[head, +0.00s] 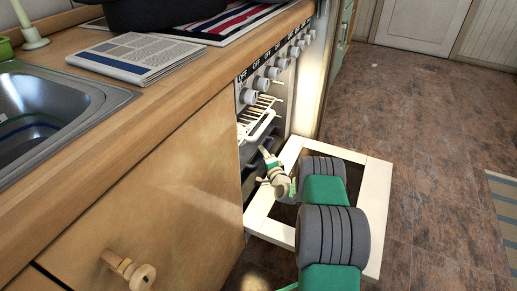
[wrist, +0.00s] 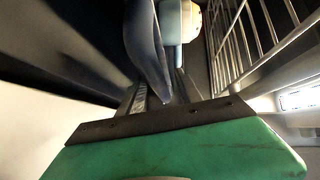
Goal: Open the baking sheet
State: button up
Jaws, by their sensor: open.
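The oven door (head: 373,205) is folded down, and the oven is open. A dark tray, which looks like the baking sheet (head: 250,153), shows at the oven mouth below a pale wire rack (head: 258,122). Most of it is hidden inside the oven. My gripper (head: 266,156) is open at the oven mouth, above the inner part of the door and close to the tray's front. I cannot tell whether it touches the tray. I see nothing held between the fingers.
Oven control knobs (head: 272,72) line the front above the opening. A newspaper (head: 137,58) and sink (head: 45,108) are on the counter.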

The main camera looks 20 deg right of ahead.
jog(key=w, duration=0.1)
jog(key=w+b, duration=0.1)
jog(key=w+d+f, duration=0.1)
jog(key=w, duration=0.1)
jog(key=shift+w+b, duration=0.1)
jog(key=shift+b, duration=0.25)
jog(key=shift+w+r, duration=0.15)
jog(key=shift+w, duration=0.15)
jog(key=shift+c, duration=0.2)
jog(key=shift+s+a, duration=0.1)
grip_shut()
